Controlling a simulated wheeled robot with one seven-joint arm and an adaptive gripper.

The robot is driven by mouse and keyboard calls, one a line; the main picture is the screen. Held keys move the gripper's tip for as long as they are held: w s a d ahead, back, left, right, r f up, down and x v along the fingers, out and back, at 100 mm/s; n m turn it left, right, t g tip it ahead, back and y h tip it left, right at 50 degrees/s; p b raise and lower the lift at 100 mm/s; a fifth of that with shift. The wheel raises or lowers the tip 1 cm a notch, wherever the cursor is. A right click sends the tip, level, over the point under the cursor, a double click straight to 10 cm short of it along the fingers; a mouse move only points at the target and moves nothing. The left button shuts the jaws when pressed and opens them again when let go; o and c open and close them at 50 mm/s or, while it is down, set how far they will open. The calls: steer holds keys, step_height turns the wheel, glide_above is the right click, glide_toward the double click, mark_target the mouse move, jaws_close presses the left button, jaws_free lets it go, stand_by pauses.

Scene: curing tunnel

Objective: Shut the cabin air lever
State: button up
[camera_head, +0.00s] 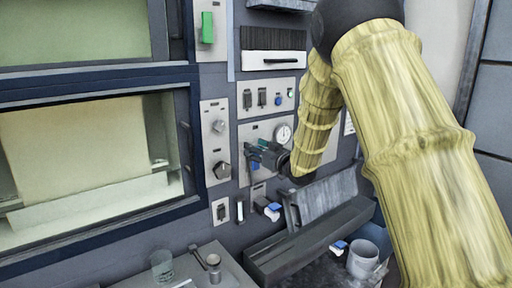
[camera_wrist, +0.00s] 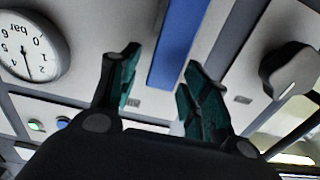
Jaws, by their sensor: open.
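In the head view only a small piece of the blue lever (camera_head: 255,166) shows below the fingers; my gripper hides the rest. No readable label names it as the cabin air lever.
A green handle (camera_head: 207,27) sits higher on the panel. Another blue-tipped handle (camera_head: 272,209) is lower.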

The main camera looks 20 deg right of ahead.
steer(key=shift+w+a, duration=0.1)
steer(key=shift+w, duration=0.1)
jaws_close()
